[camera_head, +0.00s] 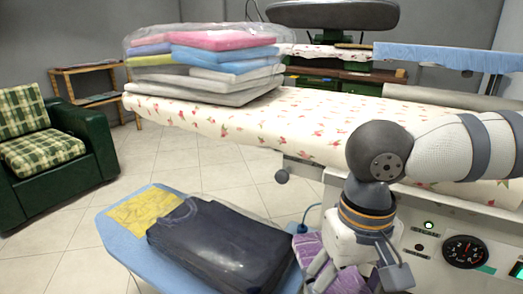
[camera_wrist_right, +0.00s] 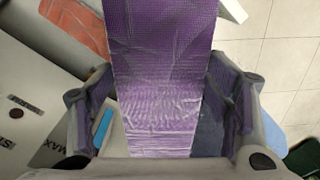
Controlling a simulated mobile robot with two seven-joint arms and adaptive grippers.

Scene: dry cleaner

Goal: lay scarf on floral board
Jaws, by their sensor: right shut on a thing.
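The purple scarf (camera_head: 309,257) shows in the head view beside my right gripper (camera_head: 322,280), below the front edge of the floral board. In the right wrist view the scarf (camera_wrist_right: 158,60) runs between the two fingers of my right gripper (camera_wrist_right: 158,95), which is shut on it. The floral board (camera_head: 300,115) is a long, pale ironing surface with red flowers. My right arm covers part of its right side. My left gripper is not in view.
Bagged folded clothes (camera_head: 210,60) are stacked on the floral board's left end. A blue board (camera_head: 115,235) holds a dark bagged garment (camera_head: 220,245) and a yellow cloth (camera_head: 145,210). A control panel with a gauge (camera_head: 464,252) is at lower right. The board's middle is clear.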

